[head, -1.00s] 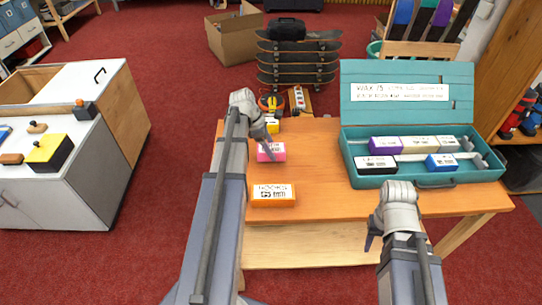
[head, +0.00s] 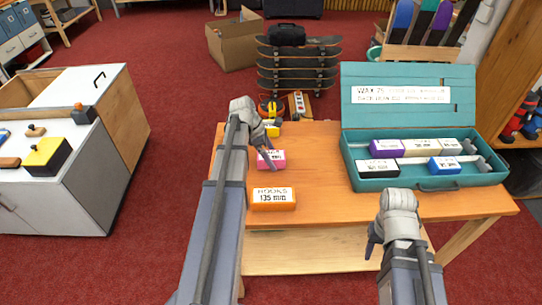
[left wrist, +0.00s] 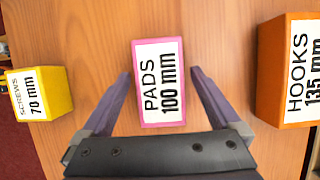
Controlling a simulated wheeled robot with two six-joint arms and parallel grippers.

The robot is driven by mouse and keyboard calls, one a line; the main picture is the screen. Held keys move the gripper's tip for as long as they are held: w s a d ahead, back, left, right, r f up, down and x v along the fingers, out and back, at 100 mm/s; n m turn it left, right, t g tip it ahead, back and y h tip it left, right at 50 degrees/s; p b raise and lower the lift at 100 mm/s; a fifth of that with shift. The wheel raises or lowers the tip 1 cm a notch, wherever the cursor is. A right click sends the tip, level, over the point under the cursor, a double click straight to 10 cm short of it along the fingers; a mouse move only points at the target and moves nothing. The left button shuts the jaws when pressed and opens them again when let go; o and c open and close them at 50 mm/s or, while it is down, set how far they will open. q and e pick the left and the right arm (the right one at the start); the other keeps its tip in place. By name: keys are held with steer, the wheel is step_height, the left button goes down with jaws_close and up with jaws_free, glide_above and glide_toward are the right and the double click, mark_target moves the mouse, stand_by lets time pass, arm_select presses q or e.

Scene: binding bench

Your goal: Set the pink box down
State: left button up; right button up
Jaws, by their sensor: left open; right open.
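The pink box (head: 278,160), labelled PADS 100 mm, rests on the wooden table near its left side. In the left wrist view the pink box (left wrist: 160,82) lies between the two spread fingers, with a gap on each side. My left gripper (head: 269,150) is open just above and around the box; its fingertips (left wrist: 159,80) do not touch it. My right gripper (head: 371,242) is open and empty in front of the table's near edge.
An orange HOOKS box (head: 273,199) sits nearer the table's front, and a yellow SCREWS box (head: 272,129) sits behind. A teal case (head: 420,185) with several boxes stands at the right. The table's middle (head: 318,165) is clear.

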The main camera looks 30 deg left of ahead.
arm_select(q)
steer(key=shift+r, duration=0.1)
steer(key=shift+a+r+p, duration=0.1)
steer(key=shift+r+p, duration=0.4)
steer(key=shift+p, duration=0.1)
steer(key=p+v, duration=0.9)
steer(key=v, duration=0.1)
steer(key=shift+s+a+r+p, duration=0.15)
steer(key=shift+s+r+p, duration=0.05)
steer(key=shift+r+p, duration=0.4)
steer(key=shift+f, duration=0.1)
steer(key=s+d+m+g+y, duration=0.1)
steer(key=s+d+m, duration=0.3)
steer(key=d+m, duration=0.5)
steer(key=s+d+f+m+y, duration=0.1)
steer(key=s+d+m+y, duration=0.1)
steer(key=s+d+m, duration=0.3)
steer(key=s+d+m+g+y, duration=0.1)
steer(key=s+d+m, duration=0.4)
steer(key=d+m, duration=0.9)
steer(key=d+y, duration=0.1)
steer(key=d, duration=0.5)
steer(key=shift+d+f+g, duration=0.2)
steer(key=shift+f+g, duration=0.05)
steer(key=shift+g, duration=0.05)
